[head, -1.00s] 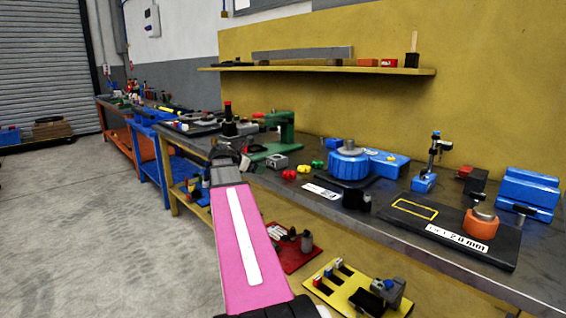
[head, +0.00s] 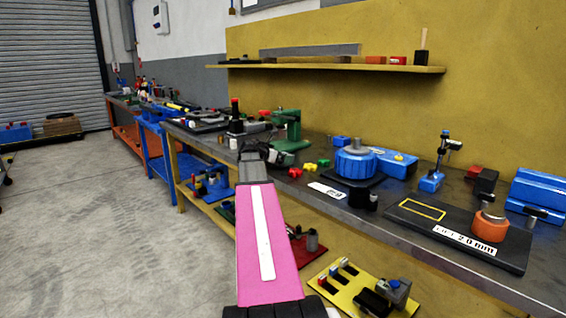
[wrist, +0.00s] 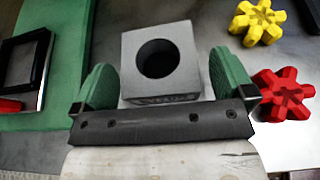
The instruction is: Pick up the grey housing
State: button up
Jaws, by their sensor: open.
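The grey housing (wrist: 185,72) is a square block with a round hole in its top face, in the upper middle of the wrist view. It sits on the grey bench top. My gripper (wrist: 163,64) is open, with one green finger to the left of the housing and one to the right. Both fingers look apart from its sides; their exact height relative to it is hard to tell. In the head view my gripper (head: 257,152) is over the bench beside the green press, and the housing is hidden behind it.
A yellow star-shaped piece (wrist: 257,22) and a red one (wrist: 283,94) lie right of the housing. The green press (head: 288,135) stands close by, its green base plate (wrist: 70,50) at left. A blue round table (head: 355,163) stands farther right on the bench.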

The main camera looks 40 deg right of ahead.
jog(key=shift+x, duration=1.2)
jog(key=c, duration=1.6)
jog(key=shift+o, duration=0.2)
jog(key=shift+r, duration=0.1)
